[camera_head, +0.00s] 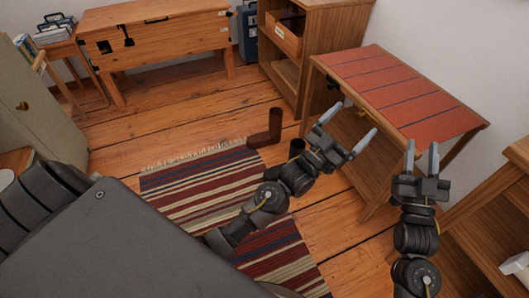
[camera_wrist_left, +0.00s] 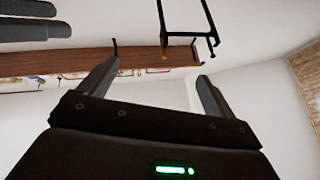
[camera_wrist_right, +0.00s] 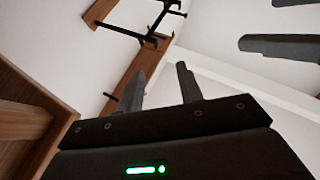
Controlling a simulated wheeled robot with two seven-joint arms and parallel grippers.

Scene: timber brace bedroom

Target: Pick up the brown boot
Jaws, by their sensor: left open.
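A brown boot (camera_head: 268,130) stands upright on the floor at the far right corner of the striped rug, its toe pointing left. Neither wrist view shows the boot; the left fingers (camera_wrist_left: 155,75) and right fingers (camera_wrist_right: 163,75) frame only wall and shelf.
The wooden table with a red slatted top (camera_head: 400,90) stands close to both grippers. A shelf unit (camera_head: 310,50) is behind it, and a wooden workbench (camera_head: 155,35) is at the back.

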